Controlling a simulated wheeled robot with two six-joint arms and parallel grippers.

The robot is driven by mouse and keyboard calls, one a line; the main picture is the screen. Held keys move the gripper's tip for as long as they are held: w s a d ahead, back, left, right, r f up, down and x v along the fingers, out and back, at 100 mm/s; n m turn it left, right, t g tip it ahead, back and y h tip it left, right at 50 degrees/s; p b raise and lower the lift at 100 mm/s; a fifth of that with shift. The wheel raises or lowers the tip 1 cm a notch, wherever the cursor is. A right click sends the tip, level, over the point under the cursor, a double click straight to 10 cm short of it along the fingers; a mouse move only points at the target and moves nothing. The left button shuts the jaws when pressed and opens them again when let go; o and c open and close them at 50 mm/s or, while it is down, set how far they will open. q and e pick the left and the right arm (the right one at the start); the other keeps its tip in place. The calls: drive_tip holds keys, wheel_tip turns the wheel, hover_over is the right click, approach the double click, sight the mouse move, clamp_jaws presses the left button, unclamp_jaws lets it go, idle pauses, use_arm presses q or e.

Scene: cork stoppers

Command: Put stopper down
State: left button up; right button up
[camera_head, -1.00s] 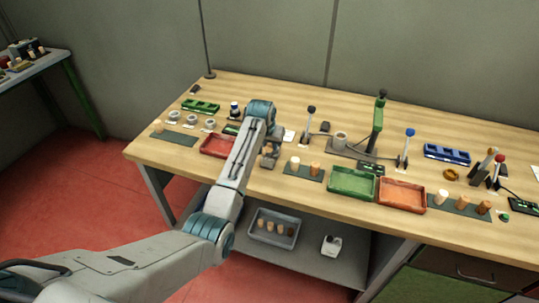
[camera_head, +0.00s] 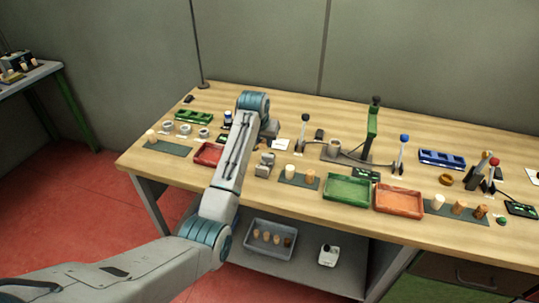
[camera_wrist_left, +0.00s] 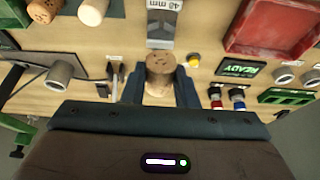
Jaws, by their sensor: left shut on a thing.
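My left gripper (camera_wrist_left: 161,82) is shut on a cork stopper (camera_wrist_left: 160,62), a tan cylinder with a speckled end, in the left wrist view. The stopper is just beside a grey block (camera_wrist_left: 164,28) labelled 48 mm; I cannot tell whether they touch. In the head view the block stands on the bench (camera_head: 264,165), right of my left arm, whose forearm hides most of the gripper and the held stopper. A dark mat (camera_head: 284,180) bears a pale stopper (camera_head: 292,171) and a tan stopper (camera_head: 310,177). My right gripper is not in view.
A red tray (camera_head: 205,161) lies left of the forearm. A green tray (camera_head: 347,202) and an orange tray (camera_head: 398,212) lie along the front edge. Lever stands, including a green press (camera_head: 373,130), rise behind.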

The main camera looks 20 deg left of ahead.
sight(263, 149)
use_arm(q)
wheel_tip(263, 149, down, 5)
drive_tip(key=shift+f+p, duration=0.1)
drive_tip(key=shift+p, duration=0.75)
wheel_tip(263, 149, down, 4)
drive_tip(key=shift+f+p, duration=0.1)
drive_tip(key=shift+p, duration=1.1)
drive_tip(key=shift+f, duration=0.15)
drive_tip(key=shift+f, duration=0.2)
drive_tip(key=o, duration=0.9)
